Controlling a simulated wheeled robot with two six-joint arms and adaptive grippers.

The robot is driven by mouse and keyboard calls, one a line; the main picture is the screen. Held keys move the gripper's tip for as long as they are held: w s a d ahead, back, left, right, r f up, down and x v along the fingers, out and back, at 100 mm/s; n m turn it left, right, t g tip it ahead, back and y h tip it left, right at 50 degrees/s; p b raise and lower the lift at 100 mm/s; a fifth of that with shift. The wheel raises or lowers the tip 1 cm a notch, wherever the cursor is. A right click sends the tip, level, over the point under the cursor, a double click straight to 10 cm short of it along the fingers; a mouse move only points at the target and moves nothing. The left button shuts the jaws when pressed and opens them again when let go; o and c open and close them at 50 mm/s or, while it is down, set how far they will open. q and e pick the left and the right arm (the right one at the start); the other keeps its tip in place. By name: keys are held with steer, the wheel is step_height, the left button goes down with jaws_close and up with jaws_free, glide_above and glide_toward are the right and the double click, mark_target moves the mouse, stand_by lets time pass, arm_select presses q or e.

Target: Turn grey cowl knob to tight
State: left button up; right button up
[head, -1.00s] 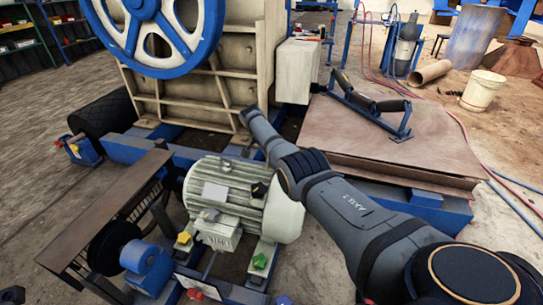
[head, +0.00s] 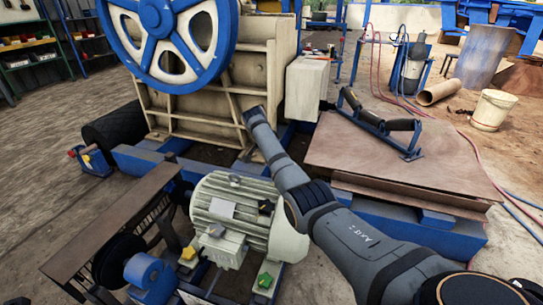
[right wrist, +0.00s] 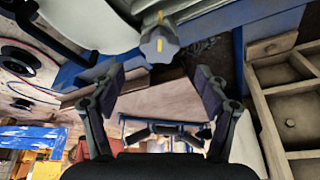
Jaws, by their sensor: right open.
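The grey knob (right wrist: 158,45), a lobed knob with a yellow mark on its face, is at the top middle of the right wrist view. In the head view a dark knob (head: 265,206) sits on the right end of the pale ribbed motor (head: 228,212); I cannot tell for sure that it is the same one. My right gripper (right wrist: 163,87) is open and empty, its two fingers apart on either side below the knob in the picture, not touching it. In the head view my right arm reaches past the motor; its fingers are hidden. My left gripper is not in view.
A yellow knob (head: 188,253) and a green knob (head: 264,281) stand by the motor's foot. The crusher's blue flywheel (head: 170,35) and ribbed cream body (head: 255,75) rise behind. A rusty plate (head: 400,160) lies at right. Open floor (head: 60,140) is at left.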

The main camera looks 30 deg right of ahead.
steer(key=v, duration=0.5)
steer(key=shift+s+a+r, duration=0.1)
steer(key=shift+r, duration=0.1)
